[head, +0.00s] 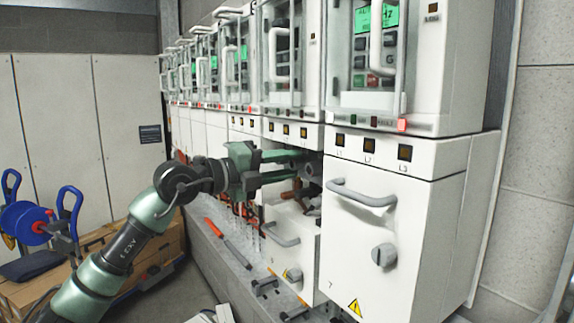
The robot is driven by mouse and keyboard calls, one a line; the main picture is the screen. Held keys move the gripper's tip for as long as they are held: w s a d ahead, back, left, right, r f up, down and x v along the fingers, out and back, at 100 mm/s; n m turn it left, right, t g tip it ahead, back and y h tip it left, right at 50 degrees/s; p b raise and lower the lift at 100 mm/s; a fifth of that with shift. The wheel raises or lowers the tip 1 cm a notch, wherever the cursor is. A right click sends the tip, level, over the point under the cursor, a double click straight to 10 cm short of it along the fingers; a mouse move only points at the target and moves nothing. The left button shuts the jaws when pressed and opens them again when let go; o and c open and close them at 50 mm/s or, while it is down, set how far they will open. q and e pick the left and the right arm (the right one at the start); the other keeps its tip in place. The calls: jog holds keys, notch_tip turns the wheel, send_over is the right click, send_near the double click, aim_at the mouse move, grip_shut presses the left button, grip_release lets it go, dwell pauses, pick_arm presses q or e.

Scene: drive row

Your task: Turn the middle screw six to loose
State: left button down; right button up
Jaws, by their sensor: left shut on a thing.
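My left gripper (298,168) reaches from the left into the open terminal box of the drive just left of the one marked 7. It is shut on a small part at its fingertips, beside a round grey screw-like piece (313,169). The fingers and shadow hide most of it, so I cannot tell which screw it is or how far it is turned. Copper-brown parts (308,193) show below the fingers. The box's white front cover (291,243) with a grey handle sits low, below the opening. My right gripper is not in view.
The closed white box marked 7 (384,235), with handle and knob, stands close on the right. A red-handled tool (228,242) lies on the grey ledge (217,257).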

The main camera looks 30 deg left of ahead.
pick_arm(q)
jog(key=shift+n+p, duration=0.45)
jog(key=shift+n, duration=3.45)
jog(key=c, duration=1.1)
grip_release()
